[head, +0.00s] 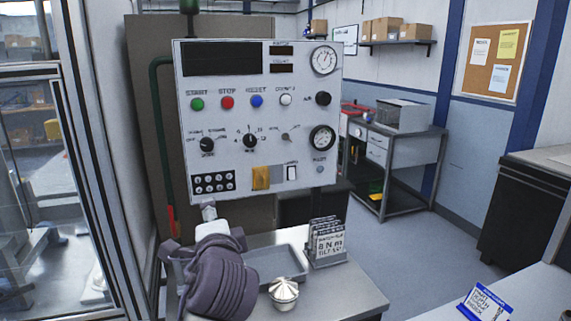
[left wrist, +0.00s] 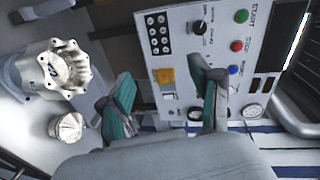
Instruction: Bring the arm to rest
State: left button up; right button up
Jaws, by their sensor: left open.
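My left gripper (head: 212,235) is in front of the lower part of the control panel (head: 262,110), seen from behind in the head view. In the left wrist view the gripper (left wrist: 166,95) shows two teal-padded fingers spread apart with nothing between them. Its fingers overlap the panel (left wrist: 188,70) in the picture; I cannot tell the exact gap. A small silver ribbed part (head: 284,290) is on the bench, and also shows below the housing (left wrist: 68,127). My right gripper is not in view.
A grey tray (head: 290,262) and a card holder (head: 327,243) are on the bench (head: 345,293). A blue-edged sign (head: 485,302) stands on another surface at the right. A glazed enclosure (head: 45,170) is close on the left. Open floor (head: 415,235) lies to the right.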

pick_arm(q)
jog(key=s+a+f+n+g+h, duration=0.1)
jog(key=s+a+f+n+g, duration=0.15)
jog(key=s+f, duration=0.55)
jog(key=s+a+f+n+g+h, duration=0.1)
jog(key=s+f+n+g, duration=0.2)
jog(key=f, duration=0.8)
jog(key=s+a+f+n+g+h, duration=0.1)
jog(key=s+f+g+h, duration=0.1)
jog(key=s+f, duration=0.65)
jog(key=s+a+f+n+g+h, duration=0.1)
jog(key=s+f+n+g, duration=0.1)
jog(key=s+f, duration=0.4)
jog(key=s+a+f+n+g, duration=0.1)
jog(key=s+f+n+g, duration=0.25)
jog(key=s, duration=0.45)
notch_tip(320, 180, down, 25)
jog(key=s+m, duration=0.1)
jog(key=s, duration=0.1)
jog(key=s+a+f+g, duration=0.1)
jog(key=s+a+f, duration=0.2)
jog(key=s+f, duration=1.3)
jog(key=shift+f, duration=0.25)
jog(key=shift+s, duration=0.1)
